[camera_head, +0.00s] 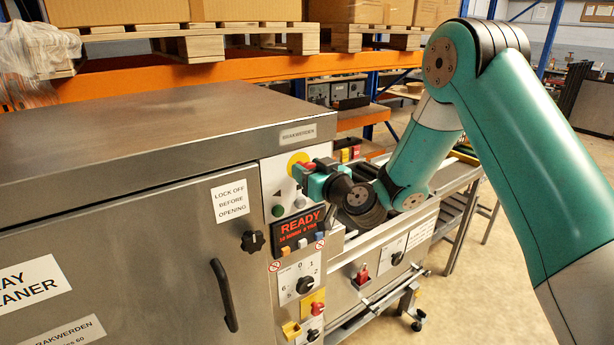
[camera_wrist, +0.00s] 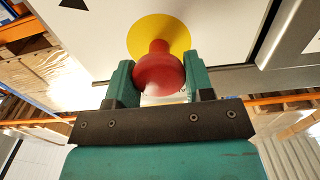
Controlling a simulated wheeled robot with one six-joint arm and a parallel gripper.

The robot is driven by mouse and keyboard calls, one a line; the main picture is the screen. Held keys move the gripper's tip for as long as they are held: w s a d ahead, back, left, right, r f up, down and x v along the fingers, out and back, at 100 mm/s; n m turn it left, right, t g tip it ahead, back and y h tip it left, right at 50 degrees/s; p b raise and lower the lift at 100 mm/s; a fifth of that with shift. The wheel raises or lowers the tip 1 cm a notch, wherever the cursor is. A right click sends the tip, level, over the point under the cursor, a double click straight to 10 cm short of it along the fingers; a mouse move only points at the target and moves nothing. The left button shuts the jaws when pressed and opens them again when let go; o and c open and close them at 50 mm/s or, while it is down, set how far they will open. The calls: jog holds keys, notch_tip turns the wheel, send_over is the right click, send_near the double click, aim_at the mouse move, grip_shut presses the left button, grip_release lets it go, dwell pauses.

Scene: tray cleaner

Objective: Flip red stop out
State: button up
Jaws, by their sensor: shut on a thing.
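The red stop button (camera_wrist: 158,72) sits on a round yellow plate (camera_wrist: 160,36) on the white control panel. In the wrist view it stands between the two green fingers of my gripper (camera_wrist: 160,84), which are shut on it. In the head view my gripper (camera_head: 301,172) reaches the yellow plate (camera_head: 298,162) at the top of the panel from the right. There the button itself is mostly hidden by the fingers.
The READY display (camera_head: 301,227) and several knobs and switches lie just below my gripper. The cleaner's steel door (camera_head: 150,260) with a black handle (camera_head: 224,295) is at the left. A conveyor (camera_head: 450,185) runs off to the right.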

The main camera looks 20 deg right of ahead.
jog(key=shift+s+d, duration=0.1)
jog(key=shift+s, duration=0.1)
jog(key=o, duration=1.2)
jog(key=shift+o, duration=0.2)
jog(key=shift+s, duration=0.1)
jog(key=b+v, duration=1.7)
jog(key=b, duration=0.2)
jog(key=shift+s, duration=0.15)
jog(key=shift+r, duration=0.1)
